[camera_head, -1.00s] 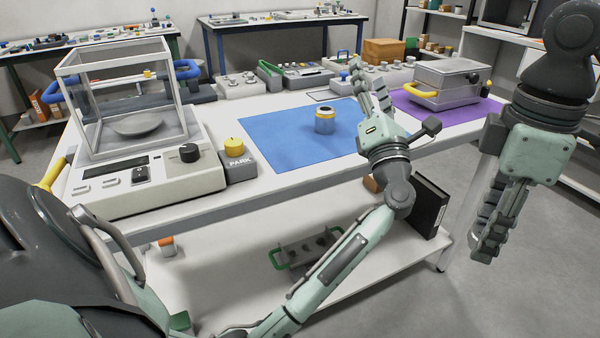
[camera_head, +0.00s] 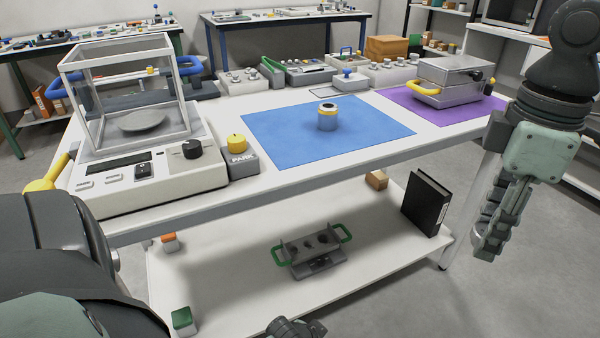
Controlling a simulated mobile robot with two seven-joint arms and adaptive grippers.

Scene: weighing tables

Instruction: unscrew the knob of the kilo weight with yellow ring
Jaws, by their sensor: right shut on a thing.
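The kilo weight with yellow ring (camera_head: 327,119) stands upright on the blue mat (camera_head: 285,138). It is a short grey cylinder with a yellow band near its top. Its top shows a dark round centre inside a pale rim, and I see no knob standing up from it. My right gripper (camera_head: 482,252) hangs fingers down at the right, in front of the table and well apart from the weight. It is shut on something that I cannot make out.
A glass-walled balance (camera_head: 130,170) stands at the left, beside a grey PARK block (camera_head: 243,164) with a yellow-topped piece. A metal case (camera_head: 447,82) with yellow handle sits on the purple mat (camera_head: 470,112). Weight trays line the back. The lower shelf holds a black binder (camera_head: 425,205).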

